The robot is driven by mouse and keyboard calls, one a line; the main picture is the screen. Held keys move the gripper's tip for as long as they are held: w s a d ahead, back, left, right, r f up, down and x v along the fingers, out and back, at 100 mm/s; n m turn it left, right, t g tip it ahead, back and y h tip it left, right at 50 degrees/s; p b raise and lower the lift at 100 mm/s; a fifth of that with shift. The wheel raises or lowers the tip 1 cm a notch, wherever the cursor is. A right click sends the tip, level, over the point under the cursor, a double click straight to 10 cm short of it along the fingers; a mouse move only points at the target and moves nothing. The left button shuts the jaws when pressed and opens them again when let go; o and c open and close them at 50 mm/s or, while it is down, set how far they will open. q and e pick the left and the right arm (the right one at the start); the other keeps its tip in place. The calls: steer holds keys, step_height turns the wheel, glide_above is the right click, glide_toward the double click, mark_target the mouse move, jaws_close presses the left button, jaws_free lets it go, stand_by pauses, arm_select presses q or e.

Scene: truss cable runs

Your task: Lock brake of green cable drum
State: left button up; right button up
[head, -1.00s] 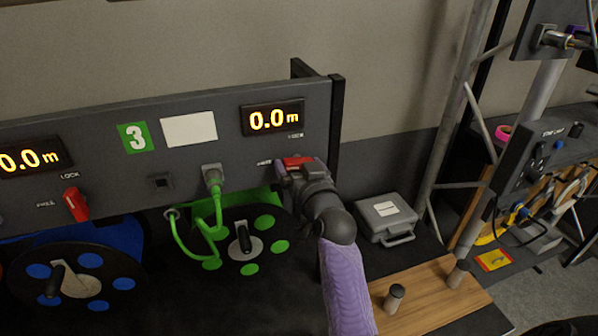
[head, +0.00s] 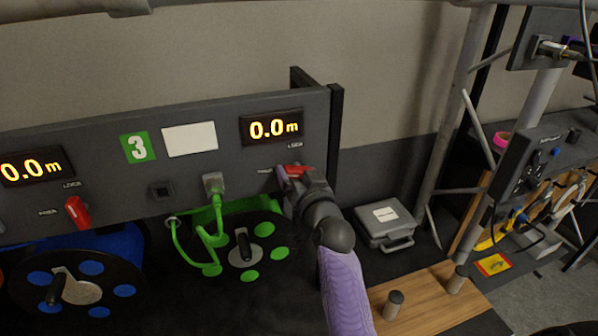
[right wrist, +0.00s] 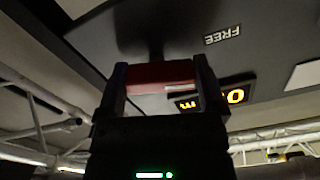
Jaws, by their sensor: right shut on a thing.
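The green cable drum (head: 268,229) sits under the dark panel, with green spots on its black face and a small crank. Its green cable (head: 178,243) runs up to a plug in the panel. The red brake lever (head: 297,170) is on the panel below the right-hand 0.0 m display. My right gripper (head: 290,172) is at this lever. In the right wrist view its two fingers stand on either side of the red lever (right wrist: 160,76), shut on it, near a FREE label (right wrist: 222,35). My left gripper is not in view.
The blue drum (head: 70,275) and its red lever (head: 77,212) are at the left. A grey case (head: 386,222) lies right of my right arm. A wooden board (head: 425,298) with two pegs is at the front right. Truss poles (head: 462,110) stand behind.

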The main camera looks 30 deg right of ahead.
steer(key=m+p, duration=0.2)
steer(key=m, duration=0.1)
steer(key=shift+r+m, duration=0.2)
steer(key=shift+m, duration=0.1)
steer(key=m+p, duration=0.1)
steer(key=m, duration=0.2)
steer(key=shift+m, duration=0.3)
steer(key=m+p, duration=0.1)
steer(key=m, duration=0.2)
steer(key=shift+r+m+p, duration=0.1)
steer(key=shift+m+p, duration=0.2)
steer(key=shift+d+m+p, duration=0.1)
steer(key=shift+m+p, duration=0.3)
steer(key=shift+m, duration=1.6)
steer(key=o, duration=1)
steer(key=shift+c, duration=0.2)
